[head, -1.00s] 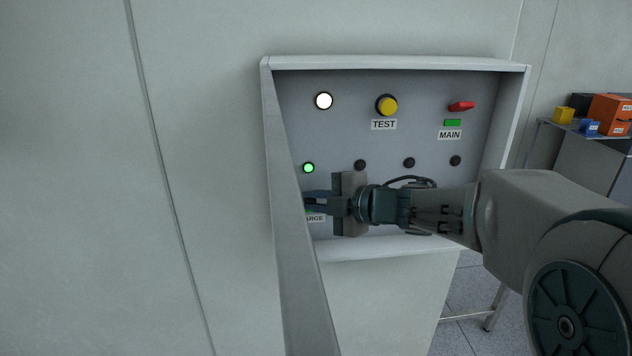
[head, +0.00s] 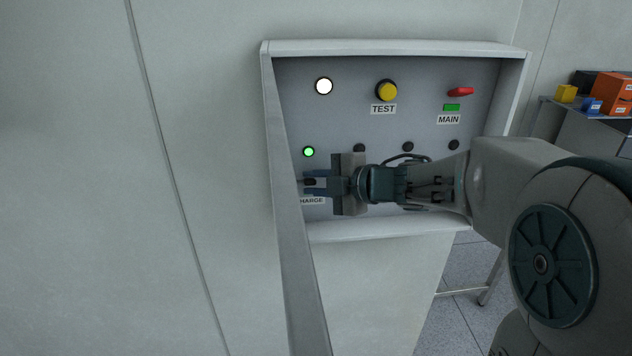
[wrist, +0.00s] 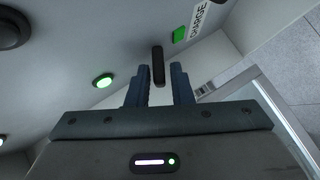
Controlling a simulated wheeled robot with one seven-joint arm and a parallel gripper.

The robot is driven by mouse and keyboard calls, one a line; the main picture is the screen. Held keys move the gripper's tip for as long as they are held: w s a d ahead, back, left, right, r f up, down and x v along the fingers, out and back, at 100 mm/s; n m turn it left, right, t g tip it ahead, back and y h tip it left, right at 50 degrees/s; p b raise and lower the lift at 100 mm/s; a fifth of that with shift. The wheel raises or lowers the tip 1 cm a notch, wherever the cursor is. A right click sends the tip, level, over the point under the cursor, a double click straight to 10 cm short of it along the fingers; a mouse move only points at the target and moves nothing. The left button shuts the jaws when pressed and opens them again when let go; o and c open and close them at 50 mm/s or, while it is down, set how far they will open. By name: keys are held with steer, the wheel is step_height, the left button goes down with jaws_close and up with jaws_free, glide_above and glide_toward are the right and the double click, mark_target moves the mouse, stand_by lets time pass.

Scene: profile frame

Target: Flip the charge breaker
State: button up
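The charge breaker's dark lever (wrist: 158,66) stands out from the panel in the wrist view. The CHARGE label (wrist: 202,15) and a small green strip (wrist: 180,34) are beside it. In the head view the CHARGE label (head: 312,200) is partly cut off by the cabinet's left edge. My gripper (wrist: 160,86) is open, its two blue fingers on either side of the lever's line, with gaps showing on both sides. In the head view my gripper (head: 312,183) is at the panel's lower left, just above the label. I cannot tell which way the lever is thrown.
A lit green lamp (head: 308,152) is above my gripper. A white lamp (head: 324,86), yellow TEST button (head: 387,91) and red MAIN lever (head: 460,92) are higher up. The cabinet's raised left wall (head: 285,190) is close to my fingers. Boxes (head: 607,92) stand far right.

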steer(key=v, duration=1.3)
steer(key=shift+s+d+r, duration=0.25)
steer(key=shift+d, duration=0.05)
